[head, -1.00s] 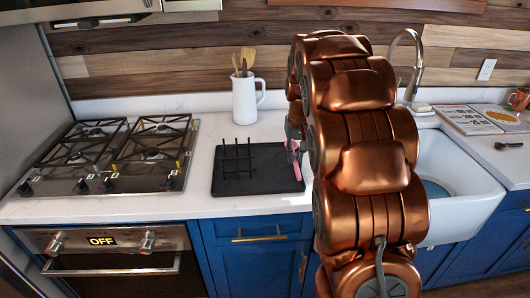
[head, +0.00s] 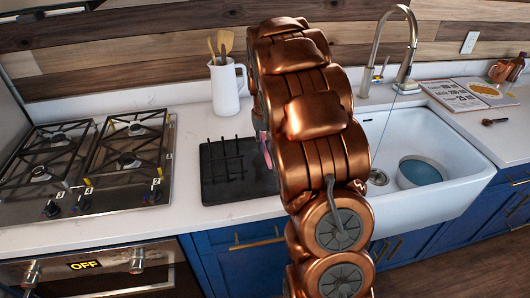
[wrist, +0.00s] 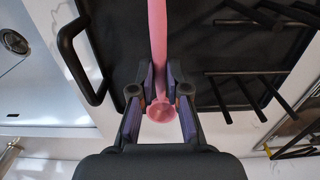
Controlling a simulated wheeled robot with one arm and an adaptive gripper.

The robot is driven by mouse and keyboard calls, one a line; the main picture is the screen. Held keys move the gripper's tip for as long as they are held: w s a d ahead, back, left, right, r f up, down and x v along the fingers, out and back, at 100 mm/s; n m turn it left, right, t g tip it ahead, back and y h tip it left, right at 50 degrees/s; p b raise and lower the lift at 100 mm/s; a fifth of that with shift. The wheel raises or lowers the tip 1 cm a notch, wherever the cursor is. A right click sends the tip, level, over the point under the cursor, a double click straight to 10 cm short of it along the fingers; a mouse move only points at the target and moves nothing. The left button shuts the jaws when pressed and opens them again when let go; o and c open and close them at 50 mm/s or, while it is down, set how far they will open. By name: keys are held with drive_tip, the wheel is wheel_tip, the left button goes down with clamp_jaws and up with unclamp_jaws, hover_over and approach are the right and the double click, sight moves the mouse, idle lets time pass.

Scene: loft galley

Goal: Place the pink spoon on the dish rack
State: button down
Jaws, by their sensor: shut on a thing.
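The pink spoon (wrist: 157,35) is held in my gripper (wrist: 160,82), which is shut on it in the wrist view. One rounded end of the spoon sits between the fingers and its shaft runs up out of the picture. The dish rack (wrist: 205,75), a black tray with a side handle and dark pegs, lies beneath the spoon in that view. I cannot tell whether they touch. In the head view the dish rack (head: 212,190) is on the counter, its right part hidden by my arm. Only a sliver of the pink spoon (head: 265,141) shows there, and my gripper is hidden.
A white pitcher (head: 226,90) with wooden utensils stands behind the rack. The gas stove (head: 90,165) is to the left. The white sink (head: 440,195) with a bowl (head: 420,172) and a faucet (head: 408,65) is to the right. Some counter in front of the rack is clear.

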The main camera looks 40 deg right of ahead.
sight(265, 149)
drive_tip(key=shift+f+p, duration=0.7)
drive_tip(key=shift+f, duration=1.4)
drive_tip(key=c, duration=1.2)
unclamp_jaws()
drive_tip(key=shift+f, duration=0.1)
drive_tip(key=shift+o, duration=0.2)
wheel_tip(265, 149, up, 11)
drive_tip(key=b, duration=0.4)
drive_tip(key=shift+r, duration=0.65)
